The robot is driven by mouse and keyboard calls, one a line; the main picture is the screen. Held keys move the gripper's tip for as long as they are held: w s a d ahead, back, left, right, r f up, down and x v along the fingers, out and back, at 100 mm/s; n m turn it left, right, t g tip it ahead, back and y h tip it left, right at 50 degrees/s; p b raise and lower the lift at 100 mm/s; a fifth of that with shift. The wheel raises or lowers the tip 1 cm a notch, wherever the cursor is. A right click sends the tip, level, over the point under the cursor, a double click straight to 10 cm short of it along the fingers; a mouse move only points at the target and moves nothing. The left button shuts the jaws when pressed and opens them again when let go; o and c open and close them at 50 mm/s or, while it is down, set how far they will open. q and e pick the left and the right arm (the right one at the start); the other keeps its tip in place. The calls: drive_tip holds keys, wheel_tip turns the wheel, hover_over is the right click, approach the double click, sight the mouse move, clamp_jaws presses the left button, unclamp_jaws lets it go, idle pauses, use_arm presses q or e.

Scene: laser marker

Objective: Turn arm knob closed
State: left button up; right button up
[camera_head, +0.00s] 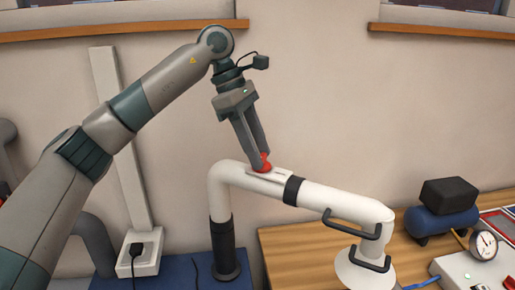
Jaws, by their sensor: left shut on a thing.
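The arm knob (265,168) is a small red part on top of the white extraction arm (316,195). My left gripper (260,163) reaches down from above, and its fingertips are shut on the red knob. The fingers partly cover the knob, so its exact turn angle is hard to tell. The white arm rises from a black sleeve, bends to the right and ends in a white hood (364,272) with black handles. My right gripper is not in view.
A wooden table (300,250) stands below the arm. At the right are a blue compressor with a black top (447,205), a pressure gauge (484,244) and a white box (470,275). A power strip (140,252) and a wall duct stand at the left.

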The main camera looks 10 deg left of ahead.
use_arm(q)
drive_tip(key=shift+w+r+m+g, duration=0.15)
drive_tip(key=shift+m+g, duration=0.25)
drive_tip(key=shift+m, duration=0.8)
drive_tip(key=o, duration=1)
drive_tip(key=shift+o, duration=0.2)
drive_tip(key=shift+a+r, duration=0.15)
drive_tip(key=shift+r, duration=0.2)
drive_tip(key=v, duration=1.6)
drive_tip(key=shift+r+p, duration=0.3)
drive_tip(key=shift+p, duration=0.05)
